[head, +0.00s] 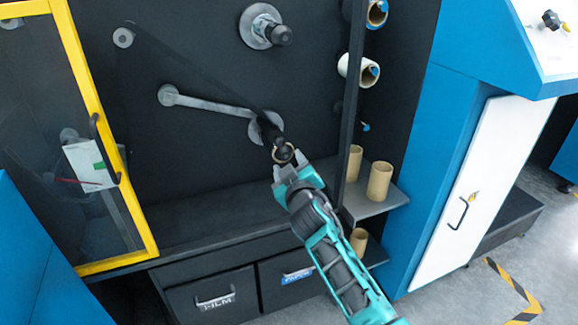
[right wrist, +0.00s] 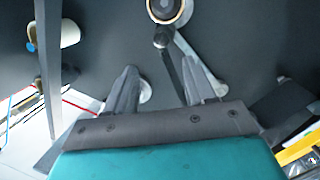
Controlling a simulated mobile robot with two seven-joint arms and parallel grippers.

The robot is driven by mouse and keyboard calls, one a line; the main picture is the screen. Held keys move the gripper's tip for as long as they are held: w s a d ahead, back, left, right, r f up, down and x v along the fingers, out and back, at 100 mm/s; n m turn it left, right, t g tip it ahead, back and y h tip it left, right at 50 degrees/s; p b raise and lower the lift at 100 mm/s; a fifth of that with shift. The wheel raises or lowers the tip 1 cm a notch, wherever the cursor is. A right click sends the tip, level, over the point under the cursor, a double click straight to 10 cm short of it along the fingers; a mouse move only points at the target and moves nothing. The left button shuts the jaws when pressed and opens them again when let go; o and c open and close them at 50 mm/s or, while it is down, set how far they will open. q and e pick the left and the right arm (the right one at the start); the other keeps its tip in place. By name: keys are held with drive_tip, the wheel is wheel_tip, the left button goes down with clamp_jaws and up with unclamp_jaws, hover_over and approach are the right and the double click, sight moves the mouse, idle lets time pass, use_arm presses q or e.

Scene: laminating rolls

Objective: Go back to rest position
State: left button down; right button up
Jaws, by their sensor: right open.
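My right gripper (head: 291,172) reaches up from the lower right in the head view, in front of the machine's dark panel. Its jaws are open and nothing shows between them. In the right wrist view the two fingers (right wrist: 162,85) stand apart, with the dark panel behind them. The end of a dark spindle with a tan ring (head: 283,152) appears just beyond the fingertips in the head view; I cannot tell the exact gap. My left gripper is not in view.
A white roll (head: 357,70) hangs above. A yellow-framed door (head: 78,60) is at left, a blue cabinet (head: 455,130) at right. Drawers (head: 213,300) sit below.

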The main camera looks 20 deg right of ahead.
use_arm(q)
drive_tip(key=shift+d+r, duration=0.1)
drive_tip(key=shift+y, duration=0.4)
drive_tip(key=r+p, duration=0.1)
drive_tip(key=p, duration=0.1)
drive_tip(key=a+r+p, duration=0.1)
drive_tip(key=p, duration=0.1)
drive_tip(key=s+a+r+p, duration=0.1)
drive_tip(key=p, duration=0.1)
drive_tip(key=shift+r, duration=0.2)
use_arm(e)
drive_tip(key=s+a+f+m+g+y, duration=0.1)
drive_tip(key=s+f, duration=0.3)
drive_tip(key=s, duration=0.6)
drive_tip(key=s+a+f+m+g+y, duration=0.1)
drive_tip(key=s+f, duration=0.4)
drive_tip(key=s, duration=0.6)
drive_tip(key=s+a+f+g+y, duration=0.1)
drive_tip(key=s+f+g, duration=0.3)
drive_tip(key=s, duration=0.6)
drive_tip(key=shift+s+f+m+y, duration=0.3)
drive_tip(key=shift+f+m+y, duration=0.1)
drive_tip(key=shift+f+y, duration=0.3)
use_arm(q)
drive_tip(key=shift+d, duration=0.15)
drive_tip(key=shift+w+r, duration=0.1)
use_arm(e)
drive_tip(key=shift+c, duration=0.4)
